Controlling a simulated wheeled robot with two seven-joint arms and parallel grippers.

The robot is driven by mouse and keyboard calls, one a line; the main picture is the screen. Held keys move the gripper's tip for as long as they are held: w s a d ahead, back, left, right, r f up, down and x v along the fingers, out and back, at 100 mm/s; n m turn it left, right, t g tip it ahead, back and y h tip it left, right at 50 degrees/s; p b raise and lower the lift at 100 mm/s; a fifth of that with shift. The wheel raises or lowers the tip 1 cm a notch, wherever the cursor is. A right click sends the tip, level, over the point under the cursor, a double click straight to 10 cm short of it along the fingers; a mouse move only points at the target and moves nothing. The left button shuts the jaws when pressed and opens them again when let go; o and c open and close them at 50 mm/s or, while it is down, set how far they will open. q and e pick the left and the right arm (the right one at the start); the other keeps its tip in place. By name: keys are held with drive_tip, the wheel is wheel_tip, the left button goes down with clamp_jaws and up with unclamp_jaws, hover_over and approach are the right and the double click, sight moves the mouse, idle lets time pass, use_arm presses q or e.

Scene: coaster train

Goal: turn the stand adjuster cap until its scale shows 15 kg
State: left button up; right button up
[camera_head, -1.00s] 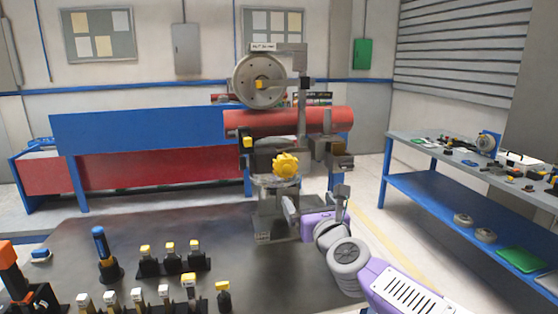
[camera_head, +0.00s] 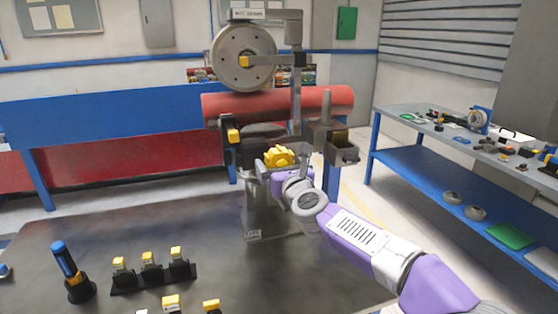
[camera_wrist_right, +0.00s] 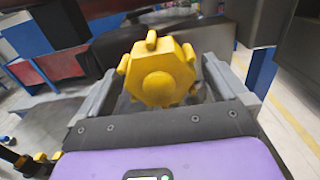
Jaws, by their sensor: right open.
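The stand (camera_head: 265,215) rises from the dark table and carries a yellow lobed cap (camera_head: 278,156), which I take to be the adjuster cap. The cap also shows large in the right wrist view (camera_wrist_right: 160,75). My right gripper (camera_wrist_right: 160,82) is open, with one grey finger on each side of the cap. I cannot tell whether the fingers touch it. In the head view the right gripper (camera_head: 281,172) is just in front of the cap and hides its lower part. No scale reading is legible. My left gripper is not in view.
A grey wheel (camera_head: 243,58) and a red cylinder (camera_head: 278,102) sit above the cap. A grey bracket (camera_head: 336,148) stands close on the right. Yellow-topped pieces (camera_head: 150,262) and a blue-handled tool (camera_head: 66,262) stand at the table's front left. The table's middle is clear.

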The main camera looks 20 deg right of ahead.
drive_tip(key=shift+w, duration=0.55)
drive_tip(key=c, duration=0.9)
drive_tip(key=shift+n, duration=0.3)
